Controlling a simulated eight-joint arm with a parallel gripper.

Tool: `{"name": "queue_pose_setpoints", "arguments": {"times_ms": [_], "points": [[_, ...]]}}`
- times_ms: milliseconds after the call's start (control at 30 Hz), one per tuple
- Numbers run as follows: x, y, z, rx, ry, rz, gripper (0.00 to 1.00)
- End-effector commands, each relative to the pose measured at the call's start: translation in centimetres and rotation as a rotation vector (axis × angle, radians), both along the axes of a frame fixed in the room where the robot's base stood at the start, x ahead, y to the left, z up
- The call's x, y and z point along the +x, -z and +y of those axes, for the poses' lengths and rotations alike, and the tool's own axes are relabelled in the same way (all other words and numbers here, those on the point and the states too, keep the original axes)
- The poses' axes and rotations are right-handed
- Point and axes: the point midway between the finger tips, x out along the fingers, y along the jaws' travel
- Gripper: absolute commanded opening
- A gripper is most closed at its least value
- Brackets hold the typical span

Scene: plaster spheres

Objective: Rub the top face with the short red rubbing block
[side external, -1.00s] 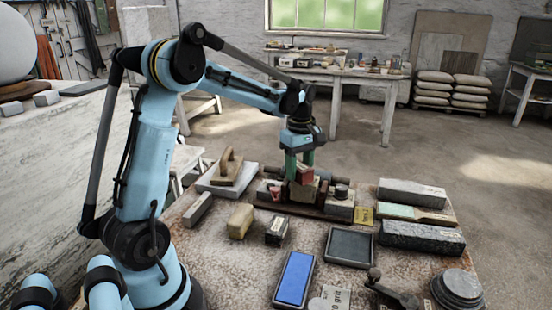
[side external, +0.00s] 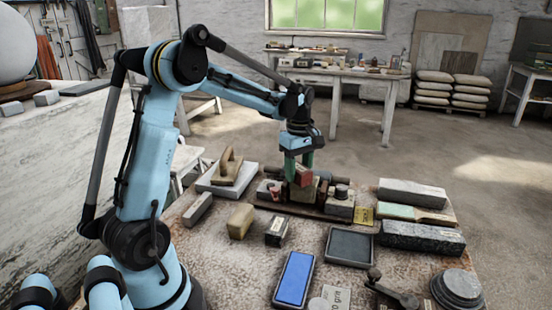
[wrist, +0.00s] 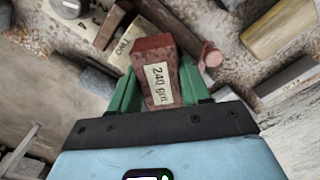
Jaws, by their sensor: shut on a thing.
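My gripper (side external: 303,172) has green fingers and is shut on a short red block (side external: 303,175) above the wooden rack of blocks on the table. In the wrist view the red block (wrist: 156,68) sits between the green fingers (wrist: 155,85), and its pale label reads "240 grit". I cannot tell which top face the task means.
The rack (side external: 320,212) holds several small blocks close around my gripper. A blue slab in a tray (side external: 294,278), a dark tray (side external: 350,246), a yellowish block (side external: 240,221) and long grey stones (side external: 421,237) lie on the table (side external: 215,270). Above the table is free room.

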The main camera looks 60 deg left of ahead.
Motion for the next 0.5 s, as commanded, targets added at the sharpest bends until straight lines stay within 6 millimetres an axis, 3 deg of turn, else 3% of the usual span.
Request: {"name": "queue_pose_setpoints", "arguments": {"times_ms": [500], "points": [[-0.2, 0.1, 1.8, 0.000, 0.000, 0.000, 0.08]]}}
